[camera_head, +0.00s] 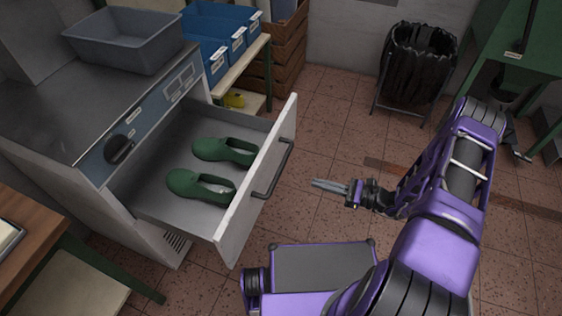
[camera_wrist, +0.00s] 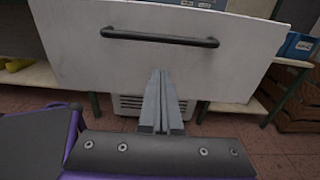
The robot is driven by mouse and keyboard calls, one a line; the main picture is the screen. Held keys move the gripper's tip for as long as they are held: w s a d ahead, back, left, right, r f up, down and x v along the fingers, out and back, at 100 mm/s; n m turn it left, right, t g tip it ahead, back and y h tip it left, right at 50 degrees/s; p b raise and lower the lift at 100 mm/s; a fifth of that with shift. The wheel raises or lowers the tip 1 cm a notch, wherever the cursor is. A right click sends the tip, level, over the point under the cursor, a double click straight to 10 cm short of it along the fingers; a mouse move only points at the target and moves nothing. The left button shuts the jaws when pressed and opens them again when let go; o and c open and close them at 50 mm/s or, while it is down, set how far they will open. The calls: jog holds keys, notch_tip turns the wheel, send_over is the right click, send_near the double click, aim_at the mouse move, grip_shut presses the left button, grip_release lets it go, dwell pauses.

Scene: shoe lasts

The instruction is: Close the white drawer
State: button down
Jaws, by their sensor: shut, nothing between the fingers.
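The white drawer (camera_head: 262,182) stands pulled out of a metal cabinet in the head view, with two green shoe lasts (camera_head: 200,185) lying inside it. Its front panel and dark bar handle (camera_head: 272,170) face my arm. My gripper (camera_head: 316,184) is shut and empty, a short way to the right of the drawer front and apart from it. In the wrist view the white drawer front (camera_wrist: 110,60) fills the upper middle, with the handle (camera_wrist: 160,39) across it. The shut fingers (camera_wrist: 162,78) point at the panel, below the handle. The drawer's inside is hidden in the wrist view.
A grey bin (camera_head: 125,42) sits on the cabinet top (camera_head: 60,100). Blue bins (camera_head: 215,45) stand on a bench behind the drawer. A wooden table (camera_head: 30,240) is at the left. A black-lined waste bin (camera_head: 415,65) stands at the back.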

aim_at(267, 169)
jog(key=x, duration=1.4)
jog(key=shift+r+p, duration=0.3)
jog(key=shift+p, duration=0.1)
jog(key=shift+a, duration=0.2)
